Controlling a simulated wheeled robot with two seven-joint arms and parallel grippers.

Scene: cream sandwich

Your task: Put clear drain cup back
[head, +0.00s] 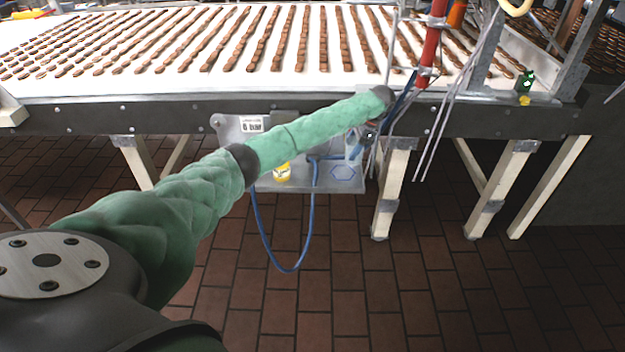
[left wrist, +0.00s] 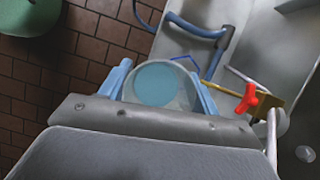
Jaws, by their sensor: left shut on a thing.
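The clear drain cup (left wrist: 158,84) shows in the left wrist view as a round, see-through cup with a bluish middle. My left gripper (left wrist: 160,88) is shut on it, one light blue finger on each side. In the head view my left arm reaches across to the metal panel under the conveyor, and the left gripper (head: 364,138) is small and partly hidden by the wrist there. The cup (head: 353,152) is faint in that view, above the panel's shelf. A blue hexagon outline (head: 346,173) marks the shelf. My right gripper is in neither view.
The metal panel (head: 229,132) has a "6 bar" label and a shelf with a yellow item (head: 282,172). A blue hose (head: 315,215) hangs below it. A red valve handle (left wrist: 247,98) is right of the cup. White conveyor legs (head: 392,190) stand close by.

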